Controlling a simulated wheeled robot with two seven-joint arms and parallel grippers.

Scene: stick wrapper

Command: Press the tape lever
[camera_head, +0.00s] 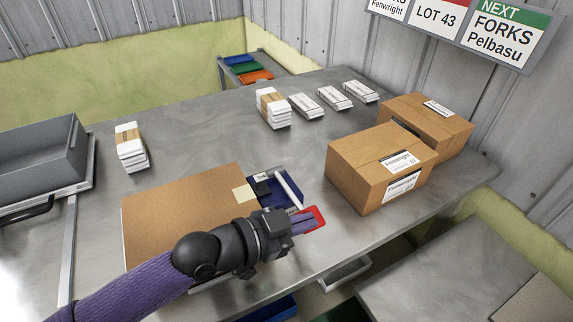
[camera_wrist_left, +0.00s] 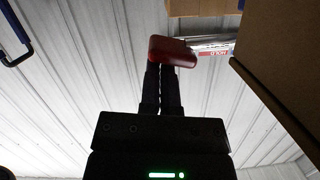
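The tape lever ends in a red pad (camera_head: 319,214) at the right of the blue tape unit (camera_head: 284,188), near the table's front edge. My left gripper (camera_head: 304,223) reaches in from the left and its fingertips overlap the red pad in the head view. In the left wrist view the fingers (camera_wrist_left: 162,88) lie side by side, shut, with the red pad (camera_wrist_left: 172,50) across their tips. Whether they touch it or are just beside it I cannot tell. My forearm and gripper hide part of the tape unit. My right gripper is not in view.
A brown board (camera_head: 175,210) lies left of the tape unit. Two cardboard boxes (camera_head: 365,160) stand to its right. Bundles of white sticks (camera_head: 272,108) and a grey bin (camera_head: 40,150) stand farther back and left. The middle of the table is clear.

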